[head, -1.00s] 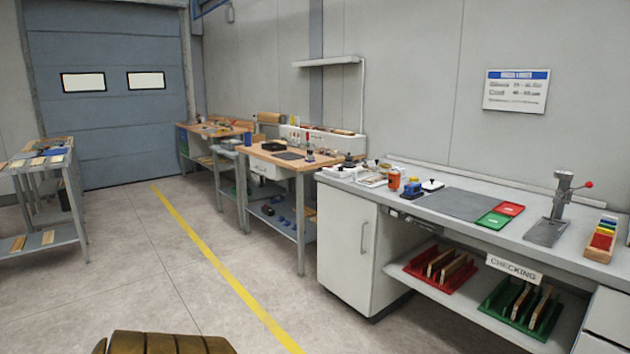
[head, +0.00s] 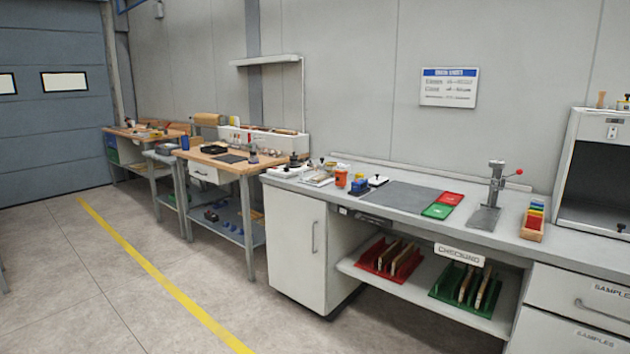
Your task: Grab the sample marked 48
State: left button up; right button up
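No sample with a readable 48 shows in the head view. Several upright boards stand in a red rack (head: 372,267) and a green rack (head: 446,294) on the shelf under the checking bench; any marks on them are too small to read. Two drawers at the lower right carry labels reading "SAMPLES": an upper drawer (head: 560,300) and a lower drawer (head: 540,340), both shut. Neither of my grippers is in view.
The grey checking bench (head: 330,190) bears a red tray (head: 450,199), a green tray (head: 437,211), a lever press (head: 490,200) and a colored block set (head: 533,222). A dark-fronted cabinet (head: 590,150) stands at right. The floor (head: 120,290) at left is clear.

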aim_at(322, 177)
jog(key=i, duration=2.8)
jog(key=j+u, duration=0.05)
jog(key=j, duration=0.05)
